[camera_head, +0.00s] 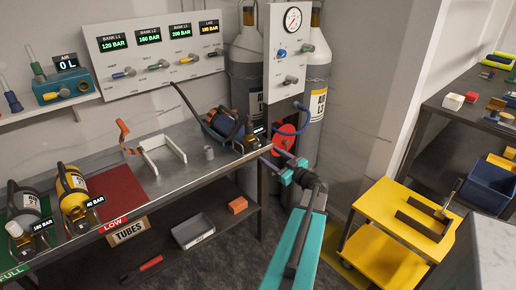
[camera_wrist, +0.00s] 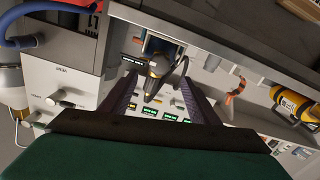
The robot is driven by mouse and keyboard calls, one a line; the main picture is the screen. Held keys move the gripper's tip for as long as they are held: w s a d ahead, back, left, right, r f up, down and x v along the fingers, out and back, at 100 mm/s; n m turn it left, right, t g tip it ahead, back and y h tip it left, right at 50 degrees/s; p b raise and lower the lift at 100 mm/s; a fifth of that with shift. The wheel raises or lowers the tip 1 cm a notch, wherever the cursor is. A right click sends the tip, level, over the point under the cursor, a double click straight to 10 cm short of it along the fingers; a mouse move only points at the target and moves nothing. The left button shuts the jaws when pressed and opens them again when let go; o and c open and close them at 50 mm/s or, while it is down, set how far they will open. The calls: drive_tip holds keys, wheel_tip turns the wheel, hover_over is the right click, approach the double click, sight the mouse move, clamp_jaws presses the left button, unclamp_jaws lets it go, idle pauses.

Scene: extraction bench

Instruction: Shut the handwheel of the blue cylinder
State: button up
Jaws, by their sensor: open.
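The blue cylinder (camera_head: 225,121) lies at the right end of the steel bench, with a black carry handle over it. Its brass valve (camera_head: 252,144) and a small black display face my gripper, and the display's digits are too small to read. In the wrist view the valve end (camera_wrist: 154,68) shows between the fingers, with the blue body (camera_wrist: 156,44) behind it. The handwheel's exact outline is not clear. My gripper (camera_head: 269,156) is open and empty, just off the bench's right end. In the wrist view the two dark fingers (camera_wrist: 158,84) are spread on either side of the valve.
A red disc (camera_head: 284,137) with a blue hose stands close behind my gripper, before the grey gas cylinders (camera_head: 317,105). A white cradle (camera_head: 162,153) and grey cup (camera_head: 209,153) are left on the bench. A yellow cart (camera_head: 400,215) is at right.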

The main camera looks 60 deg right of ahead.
sight(257, 147)
drive_tip(key=p+x, duration=0.2)
drive_tip(key=x, duration=0.6)
drive_tip(key=shift+w, duration=0.2)
drive_tip(key=shift+c, duration=0.3)
drive_tip(key=c, duration=1)
drive_tip(key=shift+a, duration=0.2)
drive_tip(key=shift+d, duration=0.15)
